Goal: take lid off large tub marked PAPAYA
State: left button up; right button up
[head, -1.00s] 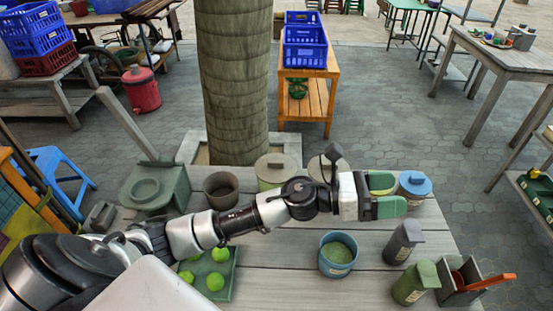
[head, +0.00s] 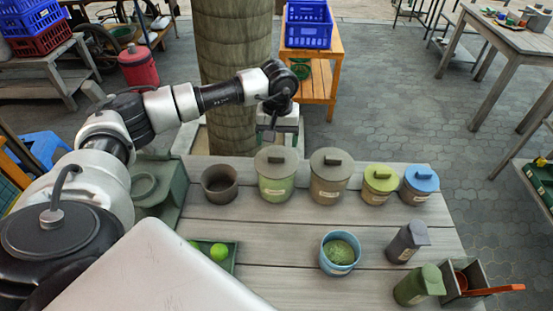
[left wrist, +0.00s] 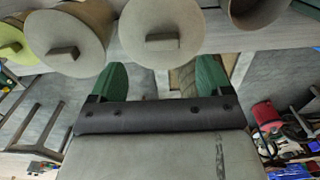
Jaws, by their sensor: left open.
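Two large lidded tubs stand at the table's back edge: a green one (head: 277,182) with a grey-green lid, and a grey-brown one (head: 328,184) with a darker lid. Both lids are on and have bar handles. Their labels are too small to read. My left gripper (left wrist: 160,65) is open and empty. My right gripper is not in view.
An open brown pot (head: 220,190) stands left of the green tub. Small tubs with yellow-green (head: 381,172) and blue (head: 422,173) lids stand right. A blue open tub (head: 340,264) sits nearer. A tree trunk (head: 228,40) rises behind the table.

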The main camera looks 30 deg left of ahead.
aim_at(276, 155)
pick_arm(q)
jog(key=f+p, duration=0.1)
jog(key=f, duration=0.1)
jog(key=f+p, duration=0.1)
jog(key=f, duration=0.2)
jog(key=shift+a+f, duration=0.2)
jog(key=shift+f, duration=0.35)
jog(key=c, duration=1)
jog(key=shift+r, duration=0.15)
